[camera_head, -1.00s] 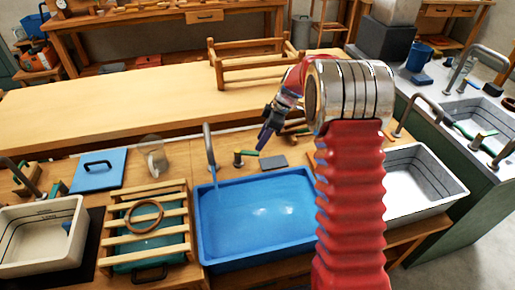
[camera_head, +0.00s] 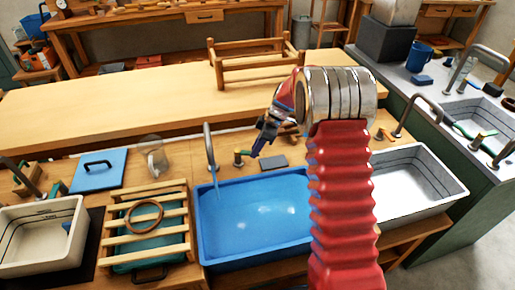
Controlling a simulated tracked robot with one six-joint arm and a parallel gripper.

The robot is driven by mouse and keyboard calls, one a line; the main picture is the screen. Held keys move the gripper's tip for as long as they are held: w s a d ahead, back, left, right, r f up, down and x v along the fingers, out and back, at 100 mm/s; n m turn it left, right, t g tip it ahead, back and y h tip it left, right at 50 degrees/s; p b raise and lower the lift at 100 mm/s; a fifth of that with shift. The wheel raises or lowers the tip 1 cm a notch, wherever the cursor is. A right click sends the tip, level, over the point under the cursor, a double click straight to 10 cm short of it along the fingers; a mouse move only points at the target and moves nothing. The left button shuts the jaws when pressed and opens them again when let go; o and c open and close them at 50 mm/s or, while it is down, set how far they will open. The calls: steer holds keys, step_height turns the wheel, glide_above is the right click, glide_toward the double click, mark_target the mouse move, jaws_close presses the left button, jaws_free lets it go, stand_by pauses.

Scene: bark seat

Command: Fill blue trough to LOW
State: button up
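The blue trough (camera_head: 203,245) stands at the front of the wooden bench, with blue water in its bottom. A grey tap (camera_head: 209,148) rises behind its left part, and a thin stream falls from it into the trough. I cannot make out level marks on the trough's walls. My red arm hides the trough's right end.
A wooden slatted rack (camera_head: 147,190) with a brown ring (camera_head: 144,215) stands left of the trough. A white trough (camera_head: 420,207) stands right, a cream trough (camera_head: 70,205) far left. A dark flat block (camera_head: 273,162) lies behind the blue trough.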

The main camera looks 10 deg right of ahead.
jaws_close()
steer(key=shift+d, duration=0.2)
steer(key=shift+a, duration=0.15)
